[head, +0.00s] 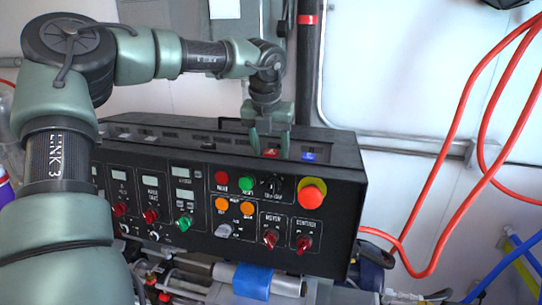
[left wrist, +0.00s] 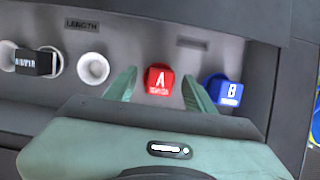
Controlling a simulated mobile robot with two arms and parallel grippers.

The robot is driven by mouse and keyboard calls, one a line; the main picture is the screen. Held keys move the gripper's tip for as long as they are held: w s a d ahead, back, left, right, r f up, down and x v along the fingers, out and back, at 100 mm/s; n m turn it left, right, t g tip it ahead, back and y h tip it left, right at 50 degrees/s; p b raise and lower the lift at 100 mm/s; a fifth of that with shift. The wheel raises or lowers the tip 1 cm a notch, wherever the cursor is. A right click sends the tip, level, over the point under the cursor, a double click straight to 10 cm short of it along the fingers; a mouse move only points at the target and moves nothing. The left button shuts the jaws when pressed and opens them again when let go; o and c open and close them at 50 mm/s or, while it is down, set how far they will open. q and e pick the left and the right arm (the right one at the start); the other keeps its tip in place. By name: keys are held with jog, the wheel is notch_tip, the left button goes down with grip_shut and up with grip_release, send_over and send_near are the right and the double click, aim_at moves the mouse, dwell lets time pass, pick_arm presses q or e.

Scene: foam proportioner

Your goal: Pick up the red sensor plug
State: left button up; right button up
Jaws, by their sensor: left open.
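The red sensor plug (head: 271,153) sits in the top of the black control box (head: 330,180). In the left wrist view the red plug (left wrist: 158,80), marked with a white A, lies between the two fingers of my left gripper (left wrist: 156,90). The fingers stand apart, with a gap on either side of the plug. In the head view my left gripper (head: 270,140) points down over the box top, around the plug's place. My right gripper is in neither view.
A blue plug (left wrist: 224,90) marked B stands close to the right finger; it also shows in the head view (head: 310,157). To the left are a white round socket (left wrist: 93,68) and a black plug (left wrist: 36,62). Red hoses (head: 460,120) hang at the right.

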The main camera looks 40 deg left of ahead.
aim_at(271, 152)
pick_arm(q)
jog(key=shift+s+d, duration=0.1)
jog(key=shift+c, duration=0.6)
grip_shut()
pick_arm(e)
jog(key=shift+w+a, duration=0.15)
jog(key=shift+a, duration=0.3)
